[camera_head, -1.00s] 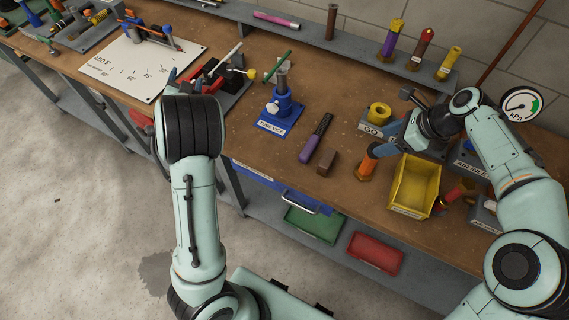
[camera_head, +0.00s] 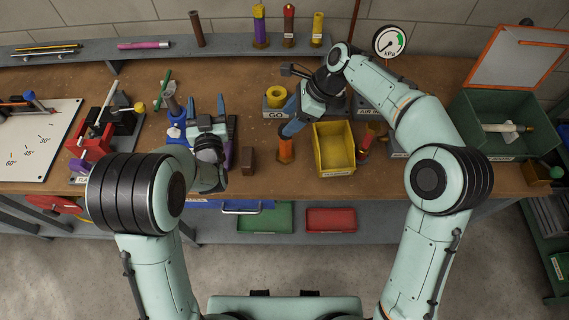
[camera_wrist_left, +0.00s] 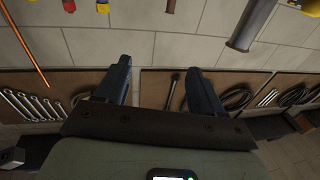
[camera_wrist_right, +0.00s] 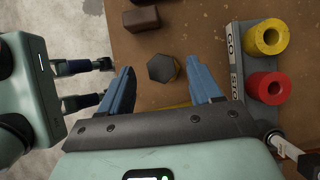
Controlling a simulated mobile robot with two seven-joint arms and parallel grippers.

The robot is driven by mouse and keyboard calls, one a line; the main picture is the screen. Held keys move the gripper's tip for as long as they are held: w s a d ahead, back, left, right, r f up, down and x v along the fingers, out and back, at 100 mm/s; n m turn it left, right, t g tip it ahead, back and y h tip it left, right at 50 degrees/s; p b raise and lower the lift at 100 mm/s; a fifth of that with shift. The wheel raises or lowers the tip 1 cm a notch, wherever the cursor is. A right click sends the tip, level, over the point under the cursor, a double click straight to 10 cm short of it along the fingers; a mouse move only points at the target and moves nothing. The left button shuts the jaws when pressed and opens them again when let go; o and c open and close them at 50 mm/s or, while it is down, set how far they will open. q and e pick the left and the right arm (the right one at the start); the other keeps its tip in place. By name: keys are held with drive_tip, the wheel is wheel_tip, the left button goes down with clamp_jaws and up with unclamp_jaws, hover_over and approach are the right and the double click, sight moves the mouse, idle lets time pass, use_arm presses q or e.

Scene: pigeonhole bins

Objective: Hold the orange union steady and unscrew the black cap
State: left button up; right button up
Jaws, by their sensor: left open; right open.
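The orange union (camera_head: 286,149) stands upright on the bench left of the yellow bin in the head view. My right gripper's finger hides its top there. In the right wrist view a dark six-sided top, seemingly the black cap (camera_wrist_right: 161,68), faces the camera, with a strip of orange-brown side beside it. My right gripper (camera_head: 291,117) is open; in its wrist view the cap shows between the fingers, beyond the tips, with no contact visible. My left gripper (camera_head: 206,106) is open and empty beside the blue pipe vise (camera_head: 176,128); its wrist view (camera_wrist_left: 158,85) faces the wall.
The yellow bin (camera_head: 334,148) stands close right of the union. A dark brown block (camera_head: 247,160) lies to its left. A gauge block with a yellow ring (camera_wrist_right: 266,37) and a red ring (camera_wrist_right: 268,87) is behind.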

sight(285, 144)
use_arm(q)
drive_tip(key=s+d+f+g, duration=0.1)
drive_tip(key=s+d+f, duration=0.1)
drive_tip(key=d+f, duration=0.1)
drive_tip(key=s+d+f+g, duration=0.1)
drive_tip(key=s+d+f, duration=0.1)
drive_tip(key=d, duration=0.2)
drive_tip(key=s+d+f+g, duration=0.2)
drive_tip(key=d+f, duration=0.1)
drive_tip(key=d, duration=0.1)
drive_tip(key=shift+s+f+h, duration=0.35)
drive_tip(key=shift+h, duration=0.05)
drive_tip(key=s+d+m+h, duration=0.2)
drive_tip(key=s+d, duration=0.4)
drive_tip(key=d, duration=0.4)
use_arm(e)
drive_tip(key=shift+d, duration=0.1)
use_arm(q)
drive_tip(key=x, duration=1.2)
drive_tip(key=shift+a+f, duration=0.1)
drive_tip(key=shift+f, duration=0.1)
drive_tip(key=shift+c, duration=0.3)
clamp_jaws()
drive_tip(key=shift+s+f, duration=0.1)
drive_tip(key=shift+f, duration=0.1)
use_arm(e)
drive_tip(key=shift+s+f, duration=0.1)
drive_tip(key=shift+f, duration=0.05)
